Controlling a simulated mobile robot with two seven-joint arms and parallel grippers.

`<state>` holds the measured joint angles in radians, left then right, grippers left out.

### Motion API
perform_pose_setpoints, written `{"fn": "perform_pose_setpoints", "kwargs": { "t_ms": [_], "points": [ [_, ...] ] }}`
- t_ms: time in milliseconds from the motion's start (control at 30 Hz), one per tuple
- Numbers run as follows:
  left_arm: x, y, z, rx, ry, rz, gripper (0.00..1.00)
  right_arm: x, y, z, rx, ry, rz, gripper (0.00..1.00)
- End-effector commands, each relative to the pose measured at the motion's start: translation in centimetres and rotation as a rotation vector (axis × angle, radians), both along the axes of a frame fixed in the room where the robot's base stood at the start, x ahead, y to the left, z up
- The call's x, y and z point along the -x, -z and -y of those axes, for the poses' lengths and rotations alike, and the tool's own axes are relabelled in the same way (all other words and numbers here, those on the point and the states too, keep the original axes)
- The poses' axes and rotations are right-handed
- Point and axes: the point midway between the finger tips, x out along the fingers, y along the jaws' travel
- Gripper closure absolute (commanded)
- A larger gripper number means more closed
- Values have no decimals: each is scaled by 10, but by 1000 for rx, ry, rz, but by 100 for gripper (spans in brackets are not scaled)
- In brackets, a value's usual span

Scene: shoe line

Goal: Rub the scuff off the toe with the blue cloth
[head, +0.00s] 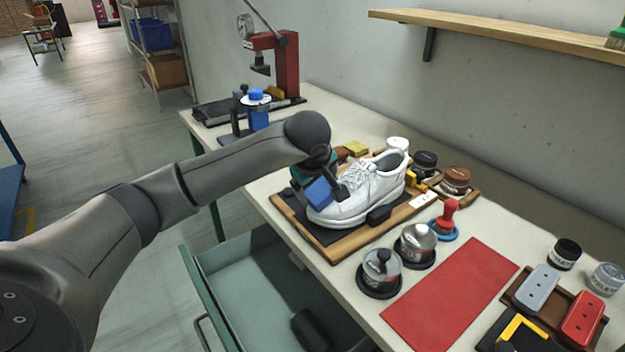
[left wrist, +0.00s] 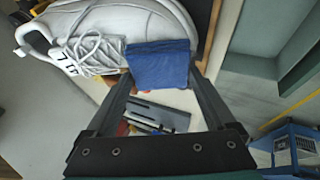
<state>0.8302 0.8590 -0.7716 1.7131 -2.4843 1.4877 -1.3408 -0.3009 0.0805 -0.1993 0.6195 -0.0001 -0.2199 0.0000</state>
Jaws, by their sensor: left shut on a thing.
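A white sneaker (head: 368,192) stands on a wooden board with a dark mat (head: 340,252), its toe pointing left toward my arm. My left gripper (head: 326,187) is shut on the folded blue cloth (head: 319,194) at the shoe's toe end. The left wrist view also shows the cloth (left wrist: 158,64) between my fingers, in front of the white shoe (left wrist: 110,22). I cannot tell whether the cloth touches the toe. No scuff can be made out; the cloth and gripper cover part of the toe. My right gripper is not in view.
A red mat (head: 450,295) lies to the right. A red press (head: 278,65) stands at the far end. An open drawer (head: 250,290) juts out below the bench.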

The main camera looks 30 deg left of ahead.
Motion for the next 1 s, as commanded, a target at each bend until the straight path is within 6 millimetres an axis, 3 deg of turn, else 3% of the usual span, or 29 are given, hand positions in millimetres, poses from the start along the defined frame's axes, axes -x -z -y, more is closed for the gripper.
{"fn": "perform_pose_setpoints", "kwargs": {
  "t_ms": [700,1000],
  "points": [
    [15,2,39,1,2,1,56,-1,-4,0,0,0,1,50],
    [13,4,35,1,-1,-1,56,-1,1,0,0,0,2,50]
  ]
}}
